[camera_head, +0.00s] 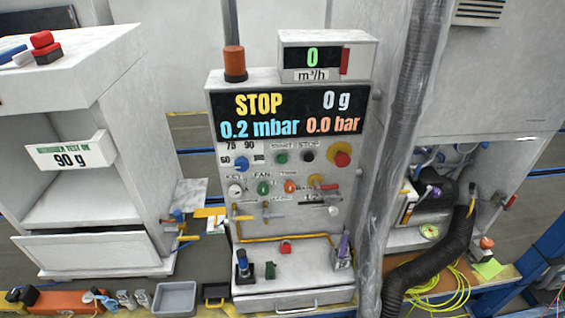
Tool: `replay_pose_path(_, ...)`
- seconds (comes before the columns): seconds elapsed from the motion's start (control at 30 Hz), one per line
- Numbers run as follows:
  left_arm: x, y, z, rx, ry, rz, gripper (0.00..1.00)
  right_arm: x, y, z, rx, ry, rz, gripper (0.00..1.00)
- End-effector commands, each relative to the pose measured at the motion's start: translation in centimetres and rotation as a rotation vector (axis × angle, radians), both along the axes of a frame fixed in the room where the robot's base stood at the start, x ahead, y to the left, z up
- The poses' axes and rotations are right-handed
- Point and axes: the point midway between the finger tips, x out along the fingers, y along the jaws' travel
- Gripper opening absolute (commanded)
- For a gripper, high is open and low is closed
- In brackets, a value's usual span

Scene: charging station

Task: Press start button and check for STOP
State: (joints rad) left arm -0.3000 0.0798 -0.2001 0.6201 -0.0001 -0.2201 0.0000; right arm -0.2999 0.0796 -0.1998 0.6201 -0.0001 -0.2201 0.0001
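The charging station's control panel (222,180) stands upright in the middle of the head view. Its dark display (290,114) reads STOP in yellow, 0 g in white, 0.2 mbar in blue and 0.0 bar in orange. Below it, a green button (282,158) sits under a small label that seems to read START. A black button (308,157) is just to its right, under a STOP label. A red emergency knob (342,159) on a yellow base is further right. Neither of my grippers shows in the view, and nothing covers the buttons.
A grey hose (408,120) runs down along the panel's right side. A white cabinet (85,80) with a 90 g sign (70,155) stands left. A shelf (290,280) with small knobs juts out below the panel. Yellow cable (445,290) and a black hose (430,262) lie lower right.

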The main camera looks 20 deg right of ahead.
Motion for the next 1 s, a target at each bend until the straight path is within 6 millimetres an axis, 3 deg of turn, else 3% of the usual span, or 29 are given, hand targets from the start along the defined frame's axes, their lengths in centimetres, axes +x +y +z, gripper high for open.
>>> replay_pose_path(0.23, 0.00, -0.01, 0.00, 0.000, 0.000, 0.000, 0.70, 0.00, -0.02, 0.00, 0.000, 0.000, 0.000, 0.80)
replay_pose_path(0.5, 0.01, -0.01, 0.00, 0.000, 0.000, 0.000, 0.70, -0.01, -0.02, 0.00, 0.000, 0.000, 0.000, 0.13)
replay_pose_path(0.57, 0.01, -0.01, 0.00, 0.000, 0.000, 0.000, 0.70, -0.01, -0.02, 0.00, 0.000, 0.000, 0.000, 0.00)
replay_pose_path(1.0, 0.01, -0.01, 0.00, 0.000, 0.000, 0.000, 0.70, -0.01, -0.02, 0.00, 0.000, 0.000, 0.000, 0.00)
